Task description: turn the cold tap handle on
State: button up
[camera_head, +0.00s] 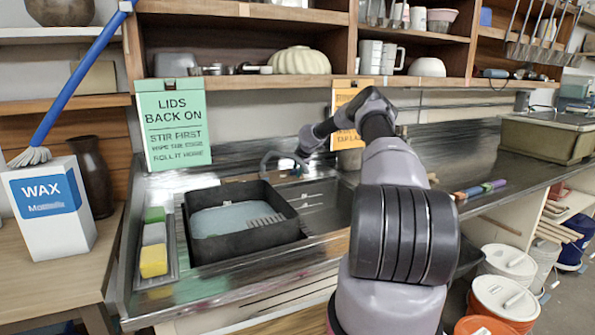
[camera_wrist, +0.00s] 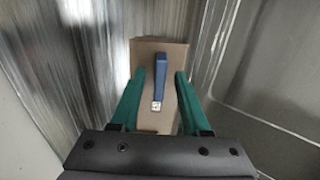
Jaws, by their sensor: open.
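In the wrist view a blue lever handle (camera_wrist: 160,80), which looks like the cold tap handle, stands over a tan block (camera_wrist: 147,52). A small pale square shows at its near end. My gripper (camera_wrist: 159,75) has its two green fingers open, one on each side of the handle, with gaps visible between. I cannot tell whether they are level with it in depth.
A black basin (camera_head: 243,240) with greyish liquid sits at the sink's left. Sponges (camera_head: 154,260) lie in a tray beside it. A green sign (camera_head: 173,122) stands behind, and shelves hang above. Brushes or markers (camera_head: 480,189) lie on the right counter, which is mostly clear.

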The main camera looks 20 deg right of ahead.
grip_shut()
jog(key=shift+n, duration=0.3)
jog(key=n, duration=0.9)
jog(key=shift+n, duration=2)
